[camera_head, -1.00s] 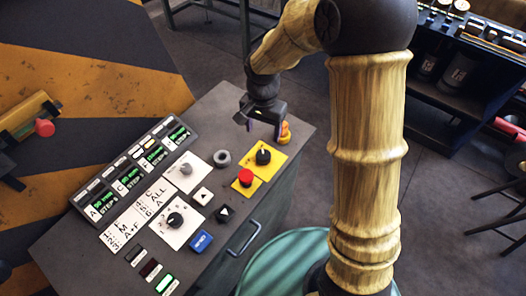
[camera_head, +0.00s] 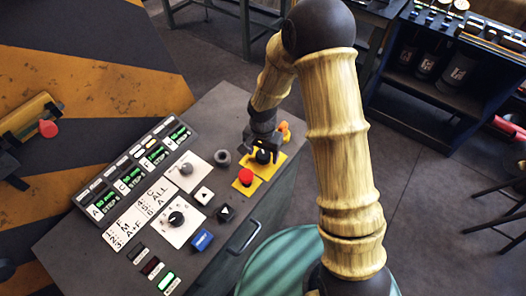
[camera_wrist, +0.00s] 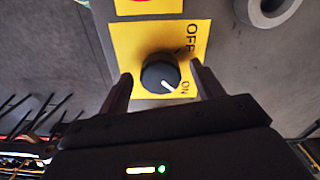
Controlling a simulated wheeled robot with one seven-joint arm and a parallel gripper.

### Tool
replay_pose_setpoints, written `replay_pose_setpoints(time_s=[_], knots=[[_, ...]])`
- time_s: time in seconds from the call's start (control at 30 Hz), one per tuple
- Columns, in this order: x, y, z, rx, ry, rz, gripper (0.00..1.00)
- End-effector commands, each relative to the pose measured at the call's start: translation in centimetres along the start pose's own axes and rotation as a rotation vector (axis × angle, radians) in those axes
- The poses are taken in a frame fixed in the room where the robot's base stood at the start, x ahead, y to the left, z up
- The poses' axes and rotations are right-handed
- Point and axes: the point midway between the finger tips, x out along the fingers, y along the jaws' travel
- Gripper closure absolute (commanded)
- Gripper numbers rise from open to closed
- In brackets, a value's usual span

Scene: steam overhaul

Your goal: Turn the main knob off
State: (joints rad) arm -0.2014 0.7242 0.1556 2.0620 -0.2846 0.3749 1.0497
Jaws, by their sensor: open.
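The main knob (camera_wrist: 160,75) is a round black knob with a white pointer line on a yellow plate (camera_wrist: 204,38) marked OFF and ON. In the wrist view its pointer is toward the ON mark. My gripper (camera_wrist: 160,82) is open, with one finger on each side of the knob; I cannot tell whether either finger touches it. In the head view the knob (camera_head: 263,157) is partly hidden by my gripper (camera_head: 262,148), which is over the yellow plate at the panel's right end.
A red button (camera_head: 246,176) on a yellow plate is beside the knob. A grey ring (camera_head: 222,158), two other knobs on white plates, a blue button (camera_head: 202,240) and displays share the console top (camera_head: 215,120). An orange item (camera_head: 285,130) stands behind my gripper.

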Motion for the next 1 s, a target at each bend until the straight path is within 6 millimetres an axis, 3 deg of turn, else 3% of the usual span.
replay_pose_setpoints(time_s=[0.07,0.3,0.67,1.0], knots=[[-0.02,0.00,-0.01,0.000,0.000,0.000,0.34],[-0.04,0.00,-0.01,0.001,0.000,0.000,0.78],[-0.07,0.00,-0.03,-0.034,0.000,0.000,0.78],[-0.09,0.04,-0.07,-0.211,0.001,-0.001,0.78]])
